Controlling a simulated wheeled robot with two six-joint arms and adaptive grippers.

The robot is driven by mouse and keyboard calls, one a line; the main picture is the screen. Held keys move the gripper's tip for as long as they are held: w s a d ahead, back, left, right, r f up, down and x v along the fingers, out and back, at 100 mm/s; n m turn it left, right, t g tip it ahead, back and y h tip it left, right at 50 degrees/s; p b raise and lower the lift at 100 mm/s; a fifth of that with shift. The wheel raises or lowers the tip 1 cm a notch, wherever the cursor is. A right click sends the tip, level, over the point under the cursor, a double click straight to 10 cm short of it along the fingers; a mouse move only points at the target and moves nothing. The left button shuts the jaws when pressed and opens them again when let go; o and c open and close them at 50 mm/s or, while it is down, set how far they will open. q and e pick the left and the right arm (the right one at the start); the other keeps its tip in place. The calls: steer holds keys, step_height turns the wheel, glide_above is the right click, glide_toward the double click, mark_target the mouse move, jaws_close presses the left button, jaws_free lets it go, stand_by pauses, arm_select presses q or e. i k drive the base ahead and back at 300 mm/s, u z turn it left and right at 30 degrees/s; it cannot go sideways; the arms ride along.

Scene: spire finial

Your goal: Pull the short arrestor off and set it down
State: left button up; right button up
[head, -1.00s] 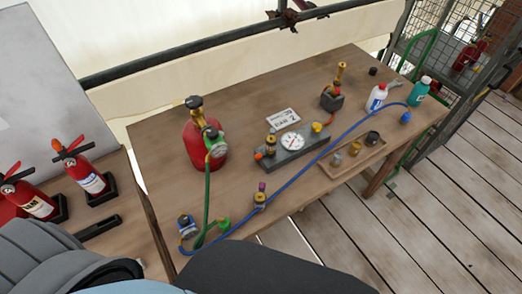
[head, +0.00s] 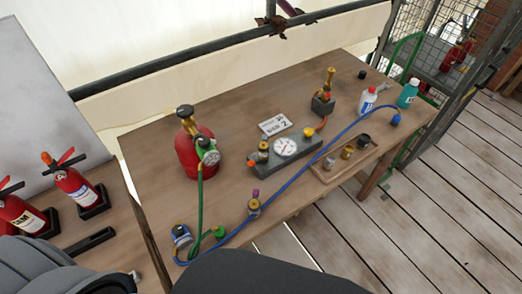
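A short brass fitting (head: 263,148) with a dark top stands on the left end of the grey gauge block (head: 270,163); it looks like the short arrestor, though I cannot be sure. A round white dial (head: 285,147) and a yellow cap (head: 308,132) are on the same block. A taller brass fitting (head: 330,80) stands upright in a small dark block (head: 322,105) behind it to the right. Another small brass piece with a purple top (head: 254,204) stands near the front edge.
A red cylinder (head: 193,155) with a green hose (head: 200,190) stands at the left. A blue hose (head: 300,187) runs across the table. White (head: 368,101) and teal (head: 408,94) bottles stand at the right.

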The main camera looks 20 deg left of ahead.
mark_target(263, 145)
steer(key=z, duration=0.05)
steer(key=k, duration=0.5)
steer(key=z, duration=1.45)
steer(key=i, duration=1.4)
steer(key=u, duration=2.7)
